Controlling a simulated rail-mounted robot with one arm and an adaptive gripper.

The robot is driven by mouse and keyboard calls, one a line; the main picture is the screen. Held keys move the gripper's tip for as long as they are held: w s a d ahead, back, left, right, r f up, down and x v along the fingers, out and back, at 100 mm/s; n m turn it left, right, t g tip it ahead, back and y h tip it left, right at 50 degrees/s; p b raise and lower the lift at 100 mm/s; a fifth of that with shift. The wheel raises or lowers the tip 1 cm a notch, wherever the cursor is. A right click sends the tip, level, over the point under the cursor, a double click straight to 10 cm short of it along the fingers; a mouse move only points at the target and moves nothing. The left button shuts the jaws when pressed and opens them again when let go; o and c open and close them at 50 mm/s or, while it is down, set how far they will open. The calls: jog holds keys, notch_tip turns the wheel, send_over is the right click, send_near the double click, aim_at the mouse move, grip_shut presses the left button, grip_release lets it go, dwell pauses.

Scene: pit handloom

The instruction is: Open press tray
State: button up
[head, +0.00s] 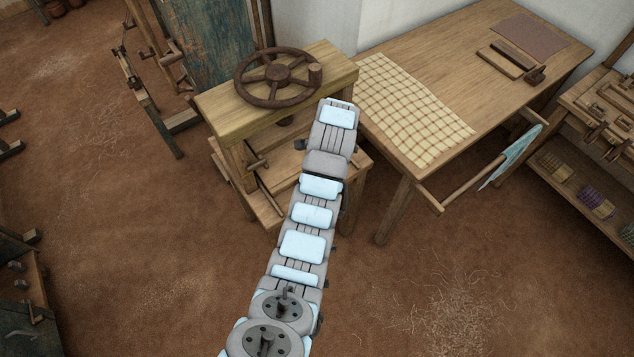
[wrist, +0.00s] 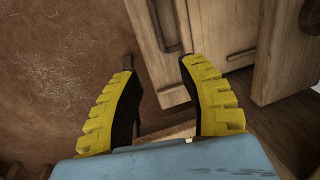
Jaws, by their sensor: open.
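The press (head: 275,85) is a wooden stand with a thick top board and a rusty handwheel (head: 279,77) on it, in the middle of the head view. A lower board with a bar-like handle (head: 266,186) shows on its left side; I cannot tell surely whether this is the tray. My arm reaches up to the press's right end and hides part of its lower front. My gripper (wrist: 158,70) shows only in the wrist view, its yellow ribbed fingers apart and empty. Beyond them are wooden panels with a dark bar (wrist: 162,25) and another dark bar (wrist: 242,55).
A long wooden table (head: 470,65) with a checked cloth (head: 405,105) stands right of the press. A rod with a blue cloth (head: 512,157) sticks out at its front. A shelf (head: 600,190) with spools is at far right.

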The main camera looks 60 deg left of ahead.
jog(key=f, duration=0.3)
jog(key=a+f, duration=0.1)
jog(key=f, duration=0.3)
jog(key=a+f, duration=0.1)
jog(key=f, duration=0.2)
jog(key=shift+s+f, duration=0.25)
jog(key=shift+s, duration=0.15)
jog(key=shift+s+a+f+b, duration=0.1)
jog(key=shift+a+f+b, duration=0.1)
jog(key=shift+f, duration=0.85)
jog(key=shift+w+a+f+b, duration=0.15)
jog(key=shift+f+b, duration=0.1)
jog(key=shift+f, duration=0.85)
jog(key=shift+s+a+f+b, duration=0.15)
jog(key=shift+a+f+b, duration=0.05)
jog(key=shift+f, duration=0.85)
jog(key=shift+f, duration=0.1)
jog(key=shift+d, duration=0.1)
grip_shut()
